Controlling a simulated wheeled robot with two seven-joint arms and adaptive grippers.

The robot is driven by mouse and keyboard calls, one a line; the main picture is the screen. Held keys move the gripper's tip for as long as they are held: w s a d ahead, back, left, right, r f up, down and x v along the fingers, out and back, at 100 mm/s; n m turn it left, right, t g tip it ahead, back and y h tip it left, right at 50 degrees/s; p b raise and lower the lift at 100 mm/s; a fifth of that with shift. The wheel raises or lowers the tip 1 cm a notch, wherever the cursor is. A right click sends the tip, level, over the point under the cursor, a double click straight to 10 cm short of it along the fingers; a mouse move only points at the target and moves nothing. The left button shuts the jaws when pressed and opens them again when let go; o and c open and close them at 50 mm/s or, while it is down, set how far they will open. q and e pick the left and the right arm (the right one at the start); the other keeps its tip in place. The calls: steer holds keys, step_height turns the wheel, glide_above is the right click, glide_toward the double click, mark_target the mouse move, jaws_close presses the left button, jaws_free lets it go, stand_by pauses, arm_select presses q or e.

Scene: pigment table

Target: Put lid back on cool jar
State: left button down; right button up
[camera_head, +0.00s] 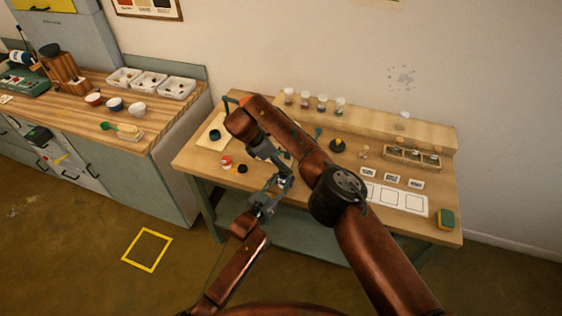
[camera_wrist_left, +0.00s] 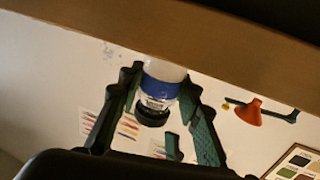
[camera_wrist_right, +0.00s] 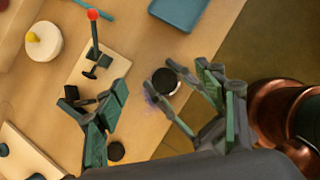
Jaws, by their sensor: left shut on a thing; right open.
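My left gripper (camera_wrist_left: 155,110) is shut on a small jar (camera_wrist_left: 160,82) with a white and blue label. It holds the jar above the table. The jar's top end (camera_wrist_right: 165,82) is dark and round in the right wrist view; I cannot tell whether this is an open mouth or a cover. A flat black lid (camera_head: 242,169) lies on the table, and a black disc (camera_wrist_right: 115,151) shows in the right wrist view. My right gripper (camera_wrist_right: 155,110) is open and empty, its fingers spread close beside the held jar.
A jar with an orange-red band (camera_head: 226,160) stands near the black lid. A small rack (camera_head: 412,158), white cards (camera_head: 396,199) and a sponge (camera_head: 446,218) occupy the table's right side. A wooden counter (camera_head: 165,118) stands at left. My right arm hides the table's middle.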

steer(key=v, duration=1.2)
arm_select(q)
steer(key=c, duration=1.3)
jaws_free()
steer(key=v, duration=1.2)
